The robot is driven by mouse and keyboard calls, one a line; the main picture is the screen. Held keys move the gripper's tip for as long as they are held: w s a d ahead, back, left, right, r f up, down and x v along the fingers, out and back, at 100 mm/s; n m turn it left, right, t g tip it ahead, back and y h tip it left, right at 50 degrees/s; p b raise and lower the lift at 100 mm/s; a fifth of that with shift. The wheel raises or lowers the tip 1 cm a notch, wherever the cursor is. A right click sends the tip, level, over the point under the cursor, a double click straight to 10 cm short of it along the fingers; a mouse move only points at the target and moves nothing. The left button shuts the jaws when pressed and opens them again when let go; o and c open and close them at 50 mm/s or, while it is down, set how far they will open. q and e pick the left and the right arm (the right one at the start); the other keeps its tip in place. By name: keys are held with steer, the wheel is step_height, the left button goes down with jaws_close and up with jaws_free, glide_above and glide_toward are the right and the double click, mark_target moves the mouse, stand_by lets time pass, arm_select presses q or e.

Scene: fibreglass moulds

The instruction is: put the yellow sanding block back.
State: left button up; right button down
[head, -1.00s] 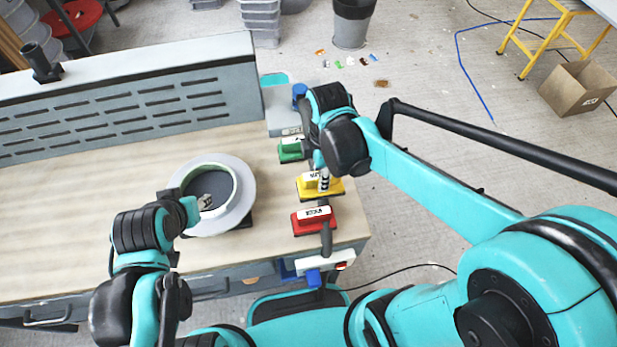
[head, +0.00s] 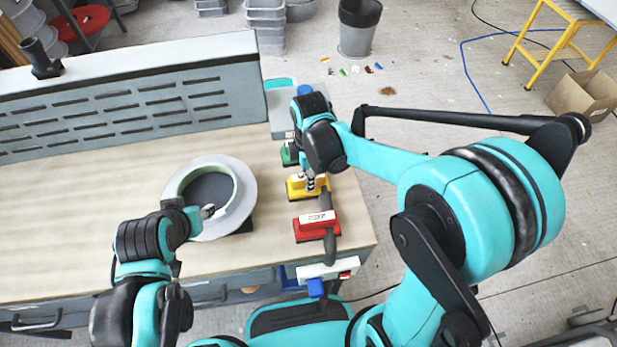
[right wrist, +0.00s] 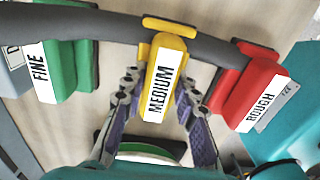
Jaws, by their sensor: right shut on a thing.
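The yellow sanding block (head: 296,190), labelled MEDIUM, is between the green and red blocks near the bench's right edge. In the right wrist view the yellow block (right wrist: 166,58) stands between the fingers of my right gripper (right wrist: 160,92), which is shut on it. A grey curved bar (right wrist: 118,27) runs by its far end. In the head view my right gripper (head: 311,180) is over the block and hides part of it. I cannot tell whether it touches the bench. My left gripper (head: 208,211) is at the ring mould's near edge; its jaws are too small to read.
The green FINE block (right wrist: 62,65) is left of the yellow one in the right wrist view, the red ROUGH block (right wrist: 245,90) right. The pale ring mould (head: 246,190) lies on the bench (head: 80,210). A slotted grey panel (head: 130,100) stands behind. The bench's left side is clear.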

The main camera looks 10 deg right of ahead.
arm_select(q)
steer(key=shift+f, duration=0.1)
arm_select(e)
steer(key=shift+f, duration=0.15)
steer(key=c, duration=1.2)
jaws_free()
steer(key=shift+r, duration=0.2)
step_height(320, 180, up, 11)
steer(key=p, duration=0.3)
steer(key=shift+w+d+f+p, duration=0.1)
steer(key=shift+p, duration=0.3)
arm_select(q)
step_height(320, 180, up, 4)
steer(key=shift+r, duration=0.1)
arm_select(e)
steer(key=s+d+m+t, duration=0.2)
steer(key=s+m, duration=0.1)
steer(key=m, duration=0.3)
steer(key=s+d+r+m+t, duration=0.1)
steer(key=s+d+m+t, duration=0.2)
steer(key=m, duration=0.3)
steer(key=s+d+r+m+t, duration=0.1)
steer(key=s+d+m+t, duration=0.1)
steer(key=m, duration=0.4)
steer(key=shift+s+d, duration=0.7)
steer(key=shift+s, duration=0.3)
